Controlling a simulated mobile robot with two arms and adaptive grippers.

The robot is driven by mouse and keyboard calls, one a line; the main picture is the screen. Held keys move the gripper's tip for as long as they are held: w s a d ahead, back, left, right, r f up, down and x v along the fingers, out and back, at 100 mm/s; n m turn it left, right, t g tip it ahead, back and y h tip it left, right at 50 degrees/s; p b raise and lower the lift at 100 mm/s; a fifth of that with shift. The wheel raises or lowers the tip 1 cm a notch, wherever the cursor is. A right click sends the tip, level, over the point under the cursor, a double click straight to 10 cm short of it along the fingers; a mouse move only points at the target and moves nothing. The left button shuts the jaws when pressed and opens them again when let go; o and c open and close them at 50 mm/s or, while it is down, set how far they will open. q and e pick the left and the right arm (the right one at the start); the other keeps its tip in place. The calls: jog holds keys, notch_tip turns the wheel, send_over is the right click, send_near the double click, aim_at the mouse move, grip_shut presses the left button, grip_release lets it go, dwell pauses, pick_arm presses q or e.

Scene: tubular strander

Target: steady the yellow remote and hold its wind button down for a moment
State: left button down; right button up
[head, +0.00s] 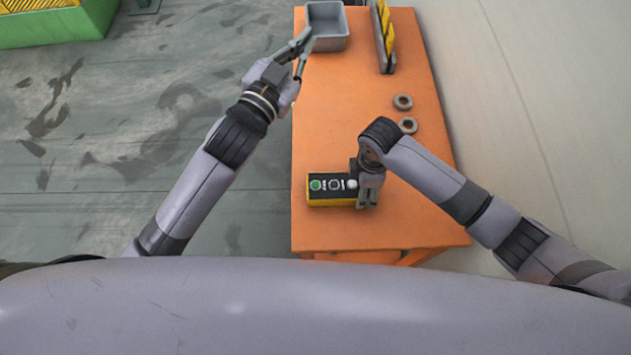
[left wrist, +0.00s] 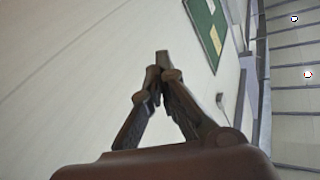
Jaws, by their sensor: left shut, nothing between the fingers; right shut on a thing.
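The yellow remote (head: 318,203) lies on the orange table (head: 345,232) near its front left. It has a dark top face with a green button (head: 316,184), a dark button (head: 335,184) and a pale button (head: 352,184) in a row; their labels are too small to read. My right gripper (head: 367,205) is shut on the remote's right end, which it partly hides. My left gripper (head: 306,42) is shut and empty, raised at the table's far left, near the grey bin and well away from the remote. Its fingertips meet in the left wrist view (left wrist: 161,68).
A grey bin (head: 331,43) stands at the table's far left. A rack with yellow plates (head: 387,35) is right of it. Two grey rings (head: 403,102) lie on the table's right side. The table's left middle is clear.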

pick_arm(q)
jog(key=s+f+n+g+y, duration=0.2)
jog(key=s+f+n+g, duration=0.35)
jog(key=f, duration=0.45)
jog(key=n+g, duration=0.3)
jog(key=g, duration=0.2)
send_over(313, 183)
notch_tip(313, 183, down, 7)
jog(key=shift+r+t, duration=0.2)
jog(key=shift+t, duration=0.15)
jog(key=shift+f, duration=4.4)
jog(key=shift+f, duration=0.4)
